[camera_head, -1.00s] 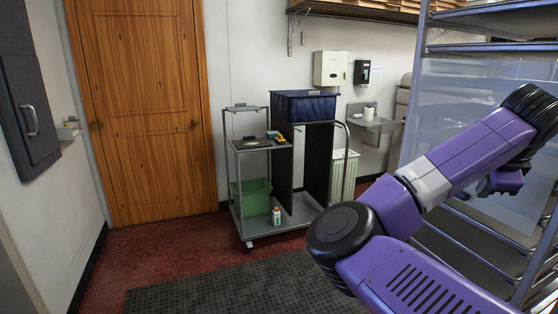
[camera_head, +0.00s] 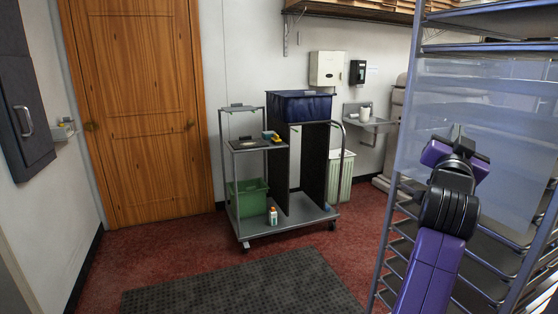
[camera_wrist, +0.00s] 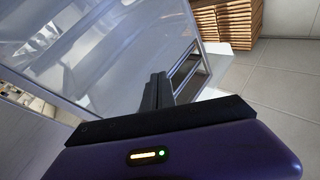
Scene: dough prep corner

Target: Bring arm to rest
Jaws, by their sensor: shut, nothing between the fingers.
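My gripper (camera_wrist: 160,90) shows in the wrist view, its dark fingers together with nothing between them. The fingers point up the picture, past the edge of a translucent panel on the left. In the head view my purple arm stands at the lower right, folded, in front of the metal rack (camera_head: 500,290).
The rack's clear panel (camera_head: 480,100) is very close to my arm. A cleaning cart (camera_head: 290,228) with a blue bin (camera_head: 300,106) and a green bucket (camera_head: 248,198) stands mid-view. A wooden door (camera_head: 138,110) is behind. Red floor and a dark mat (camera_head: 245,285) lie clear in front.

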